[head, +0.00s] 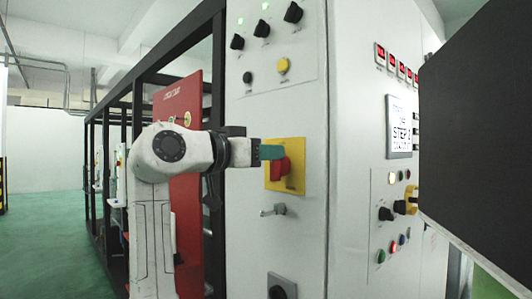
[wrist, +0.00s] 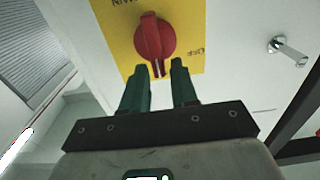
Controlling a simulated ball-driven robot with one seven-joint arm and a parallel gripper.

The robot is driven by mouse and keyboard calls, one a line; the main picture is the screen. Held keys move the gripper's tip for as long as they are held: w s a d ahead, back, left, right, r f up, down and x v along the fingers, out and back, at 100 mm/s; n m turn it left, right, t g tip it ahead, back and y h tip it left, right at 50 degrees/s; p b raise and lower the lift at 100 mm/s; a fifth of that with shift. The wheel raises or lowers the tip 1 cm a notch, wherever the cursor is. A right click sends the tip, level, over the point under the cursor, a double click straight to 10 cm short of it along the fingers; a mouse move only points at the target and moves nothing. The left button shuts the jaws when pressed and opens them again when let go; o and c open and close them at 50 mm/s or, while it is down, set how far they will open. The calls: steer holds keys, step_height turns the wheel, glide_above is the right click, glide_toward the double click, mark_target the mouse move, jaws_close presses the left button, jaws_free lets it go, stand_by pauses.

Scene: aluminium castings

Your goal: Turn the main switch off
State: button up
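The main switch is a red rotary knob (head: 280,168) on a yellow plate (head: 297,184) on the grey cabinet front. In the wrist view the red knob (wrist: 153,38) has a bar handle with a white line, pointing down the picture. The yellow plate (wrist: 118,32) there carries upside-down lettering, with OFF at its right. My gripper (head: 270,152) is at the plate, its green fingers partly covering the knob in the head view. In the wrist view my gripper (wrist: 159,66) is open, its fingertips either side of the handle's end; I cannot tell whether they touch it.
Black knobs (head: 263,28) and a yellow button (head: 283,65) are above. A dark panel (head: 480,120) juts in at right. A red board (head: 180,90) stands behind my arm.

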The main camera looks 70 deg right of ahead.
jaws_close()
steer(key=shift+n+p, duration=0.3)
steer(key=n+p, duration=0.3)
steer(key=w+d+n+p, duration=0.1)
steer(key=n+p, duration=0.3)
steer(key=w+f+n+p, duration=0.1)
steer(key=n+p, duration=0.3)
steer(key=shift+w+d+f, duration=0.1)
steer(key=shift+d, duration=0.05)
steer(key=shift+f+n, duration=0.1)
steer(key=shift+n, duration=0.3)
stand_by(0.3)
steer(key=shift+o, duration=1.3)
jaws_free()
